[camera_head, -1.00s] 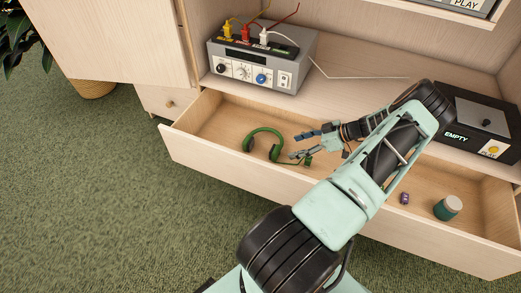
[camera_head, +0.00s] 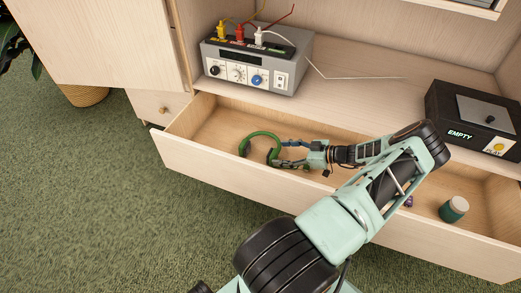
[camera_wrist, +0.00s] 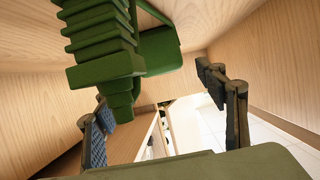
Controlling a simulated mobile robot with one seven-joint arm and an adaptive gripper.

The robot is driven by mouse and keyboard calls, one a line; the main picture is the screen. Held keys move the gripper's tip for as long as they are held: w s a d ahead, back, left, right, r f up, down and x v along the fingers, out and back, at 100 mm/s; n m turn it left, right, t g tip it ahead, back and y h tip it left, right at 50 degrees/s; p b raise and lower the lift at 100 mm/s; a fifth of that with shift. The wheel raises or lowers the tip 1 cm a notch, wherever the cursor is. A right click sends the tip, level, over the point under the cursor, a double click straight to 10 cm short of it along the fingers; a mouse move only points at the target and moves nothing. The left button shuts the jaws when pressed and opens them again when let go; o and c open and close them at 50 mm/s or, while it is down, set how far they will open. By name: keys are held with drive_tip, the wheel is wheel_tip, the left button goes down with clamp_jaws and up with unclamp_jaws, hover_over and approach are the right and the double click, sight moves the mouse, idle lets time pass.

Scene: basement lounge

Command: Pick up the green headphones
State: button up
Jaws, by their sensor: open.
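The green headphones (camera_head: 262,136) lie in the left part of the open wooden drawer (camera_head: 205,122). My gripper (camera_head: 283,152) is inside the drawer, with its fingers at the right ear cup and the right side of the band. In the wrist view the headphones (camera_wrist: 105,45) fill the upper left, close to the camera. My gripper (camera_wrist: 165,115) shows there with its two fingers spread wide, one at left and one at right. The headphones' lower end overlaps the left finger in the picture; I cannot tell whether they touch. Nothing is gripped.
A purple item (camera_head: 409,202) and a teal jar with a pale lid (camera_head: 454,209) are in the drawer's right part. A grey device with plugged cables (camera_head: 250,65) and a black box marked EMPTY (camera_head: 470,120) stand on the shelf above. The drawer's front wall (camera_head: 215,175) is close below my gripper.

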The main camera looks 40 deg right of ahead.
sight(276, 153)
drive_tip(key=x, duration=0.3)
drive_tip(key=shift+w+a+f+b, duration=0.1)
drive_tip(key=shift+a+f+b, duration=0.1)
drive_tip(key=shift+b, duration=0.15)
drive_tip(key=shift+r, duration=0.1)
drive_tip(key=c, duration=1.4)
